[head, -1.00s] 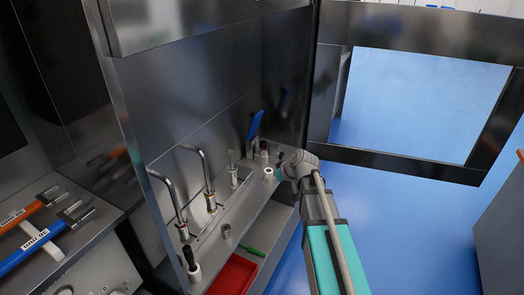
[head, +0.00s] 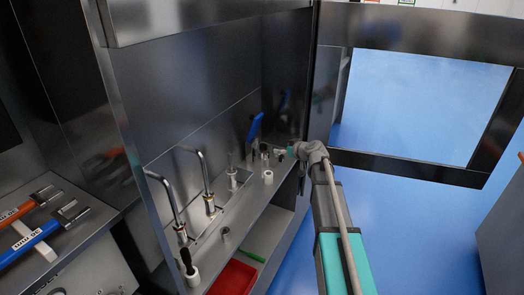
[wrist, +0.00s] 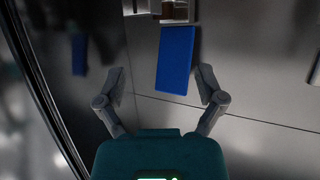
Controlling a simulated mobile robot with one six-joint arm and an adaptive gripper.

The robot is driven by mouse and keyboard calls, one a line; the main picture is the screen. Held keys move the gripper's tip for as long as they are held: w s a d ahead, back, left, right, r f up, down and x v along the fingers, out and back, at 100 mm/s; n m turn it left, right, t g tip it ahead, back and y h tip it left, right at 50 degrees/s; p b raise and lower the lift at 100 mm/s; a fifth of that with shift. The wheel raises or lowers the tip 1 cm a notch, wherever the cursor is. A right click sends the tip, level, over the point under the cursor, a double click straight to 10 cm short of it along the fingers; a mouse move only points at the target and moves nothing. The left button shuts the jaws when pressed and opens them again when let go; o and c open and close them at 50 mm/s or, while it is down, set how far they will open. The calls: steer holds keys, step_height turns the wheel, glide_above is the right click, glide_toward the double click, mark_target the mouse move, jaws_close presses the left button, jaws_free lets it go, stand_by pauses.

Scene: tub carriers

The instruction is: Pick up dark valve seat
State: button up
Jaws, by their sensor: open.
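My gripper (wrist: 162,84) is open in the wrist view, its two grey fingers spread wide with nothing between their tips. In the head view my gripper (head: 281,152) is at the far end of the shelf, small and partly hidden by its own wrist. I cannot pick out the dark valve seat with certainty. A small dark-topped part (head: 264,148) stands at the far end of the shelf, just left of the gripper. A brown part (wrist: 174,10) shows at the top edge of the wrist view, cut off by the frame.
A blue plate (wrist: 175,60) stands beyond the fingers; a blue piece (head: 255,127) leans at the shelf's back. A white cylinder (head: 268,177) stands nearer. Bent metal pipes (head: 204,175) rise along the shelf (head: 228,216). A red tray (head: 234,278) is below. Steel walls (head: 205,105) enclose the back.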

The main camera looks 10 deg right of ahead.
mark_target(264, 146)
steer(key=b+x, duration=0.3)
steer(key=x, duration=0.4)
steer(key=shift+w+a+f, duration=0.15)
steer(key=shift+w+f, duration=0.1)
steer(key=shift+w+a, duration=0.2)
steer(key=shift+w, duration=0.1)
steer(key=shift+f, duration=0.1)
steer(key=shift+b+x, duration=1.05)
steer(key=shift+x, duration=1.55)
steer(key=shift+s+a, duration=0.1)
steer(key=shift+a, duration=0.05)
jaws_close()
